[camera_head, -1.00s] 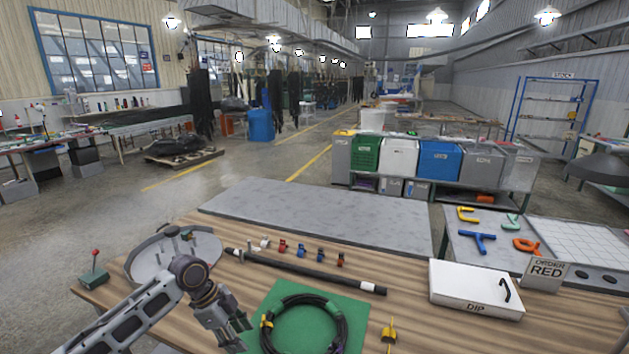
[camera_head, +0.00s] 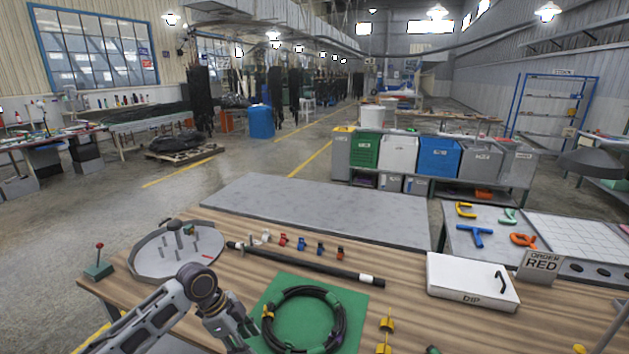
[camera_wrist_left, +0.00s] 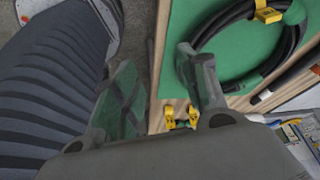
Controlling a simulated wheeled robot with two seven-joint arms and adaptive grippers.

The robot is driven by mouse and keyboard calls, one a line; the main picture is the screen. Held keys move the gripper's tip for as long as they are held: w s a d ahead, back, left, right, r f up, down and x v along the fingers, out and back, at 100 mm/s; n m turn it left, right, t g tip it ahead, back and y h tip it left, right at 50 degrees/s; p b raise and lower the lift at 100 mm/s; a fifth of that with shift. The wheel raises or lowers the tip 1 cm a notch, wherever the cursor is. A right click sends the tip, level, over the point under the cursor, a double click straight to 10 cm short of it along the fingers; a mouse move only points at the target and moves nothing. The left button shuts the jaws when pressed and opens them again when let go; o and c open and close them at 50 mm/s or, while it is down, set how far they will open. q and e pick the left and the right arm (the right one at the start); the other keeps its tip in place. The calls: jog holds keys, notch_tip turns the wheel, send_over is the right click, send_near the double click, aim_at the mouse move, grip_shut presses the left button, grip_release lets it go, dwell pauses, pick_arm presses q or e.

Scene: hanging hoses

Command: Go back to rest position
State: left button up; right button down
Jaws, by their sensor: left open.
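My left gripper (camera_head: 238,338) is low in the head view, beside the left edge of the green mat (camera_head: 274,290). In the left wrist view its two fingers (camera_wrist_left: 160,92) are spread apart with nothing between them. A coiled black hose (camera_head: 340,318) with yellow clips lies on the mat, apart from the fingers. The coil also shows at the upper right of the left wrist view (camera_wrist_left: 212,35). My right gripper is not in view.
A round tray with pegs (camera_head: 150,262) stands left on the wooden table (camera_head: 400,290). A straight black hose (camera_head: 305,265) and several small coloured fittings (camera_head: 301,244) lie behind the mat.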

pick_arm(q)
jog(key=s+d+f+n+t, duration=0.1)
jog(key=s+d+f+n, duration=0.2)
jog(key=s, duration=0.2)
jog(key=s+d+f+n+t, duration=0.1)
jog(key=s+d+f+n, duration=0.1)
jog(key=s+n, duration=0.25)
jog(key=s+a+n+t+y, duration=0.1)
jog(key=s+a+n+y, duration=0.3)
jog(key=s+a+n, duration=0.5)
jog(key=s+f+g, duration=0.1)
jog(key=s+f, duration=0.1)
jog(key=f, duration=1.5)
jog(key=s+f, duration=0.2)
jog(key=f, duration=1.5)
jog(key=s+a+f, duration=0.2)
jog(key=s+f, duration=0.8)
jog(key=s, duration=0.1)
jog(key=s+a+f+m+g, duration=0.1)
jog(key=s+a+f, duration=0.1)
jog(key=s+f, duration=0.7)
jog(key=shift+s+a+f, duration=0.35)
jog(key=shift+s+a, duration=0.05)
jog(key=shift+s, duration=0.55)
